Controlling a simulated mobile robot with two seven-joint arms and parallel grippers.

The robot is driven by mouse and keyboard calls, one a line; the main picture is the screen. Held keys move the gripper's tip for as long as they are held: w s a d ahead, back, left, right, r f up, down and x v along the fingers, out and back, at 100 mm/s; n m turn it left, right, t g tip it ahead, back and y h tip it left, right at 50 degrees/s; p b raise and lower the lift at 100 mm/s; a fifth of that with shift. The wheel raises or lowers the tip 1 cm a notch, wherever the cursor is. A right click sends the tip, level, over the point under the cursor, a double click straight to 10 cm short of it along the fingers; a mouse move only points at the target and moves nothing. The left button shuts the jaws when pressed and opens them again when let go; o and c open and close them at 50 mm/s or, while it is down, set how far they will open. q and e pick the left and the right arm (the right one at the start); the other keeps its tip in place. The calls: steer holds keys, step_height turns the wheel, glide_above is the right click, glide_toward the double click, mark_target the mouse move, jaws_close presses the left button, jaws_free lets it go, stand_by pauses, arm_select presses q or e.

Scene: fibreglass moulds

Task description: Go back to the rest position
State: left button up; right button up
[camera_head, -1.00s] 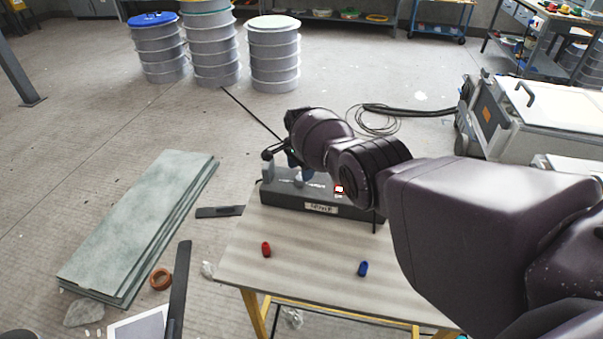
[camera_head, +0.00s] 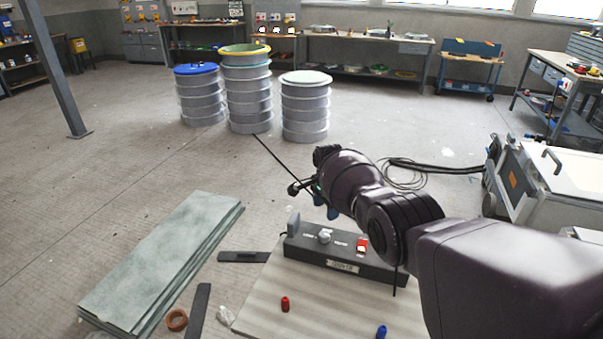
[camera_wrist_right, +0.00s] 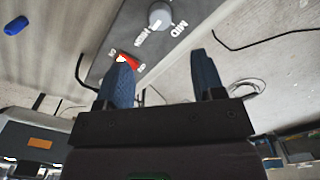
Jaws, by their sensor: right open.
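My right arm reaches in from the right in the head view. Its gripper (camera_head: 325,206) hangs above and behind the dark control box (camera_head: 370,268). In the right wrist view the two blue fingers of the right gripper (camera_wrist_right: 162,78) are apart with nothing between them. The box (camera_wrist_right: 105,65) shows beyond the fingers there, with its grey knob (camera_wrist_right: 160,15) and red switch (camera_wrist_right: 127,61). In the head view the knob (camera_head: 324,236) and the red switch (camera_head: 361,246) sit on the box top, apart from the gripper. My left gripper is out of view.
The box stands on a pale table (camera_head: 258,312) with a red piece (camera_head: 285,304) and a blue piece (camera_head: 381,331). Stacked green-grey sheets (camera_head: 165,265) lie on the floor at left. Several drums (camera_head: 305,105) stand behind. A white-topped machine (camera_head: 560,185) stands at right.

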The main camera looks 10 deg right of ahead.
steer(key=w+r+n+t, duration=1)
steer(key=w+r, duration=0.1)
steer(key=r, duration=0.3)
steer(key=s+d+f+n, duration=0.1)
steer(key=s+f, duration=0.7)
steer(key=s, duration=1)
steer(key=s+d+f+n+t, duration=0.1)
steer(key=s+f, duration=0.7)
steer(key=s, duration=0.9)
steer(key=s+d+f+n, duration=0.3)
steer(key=s+f, duration=0.6)
steer(key=s, duration=0.9)
steer(key=shift+s+t, duration=0.3)
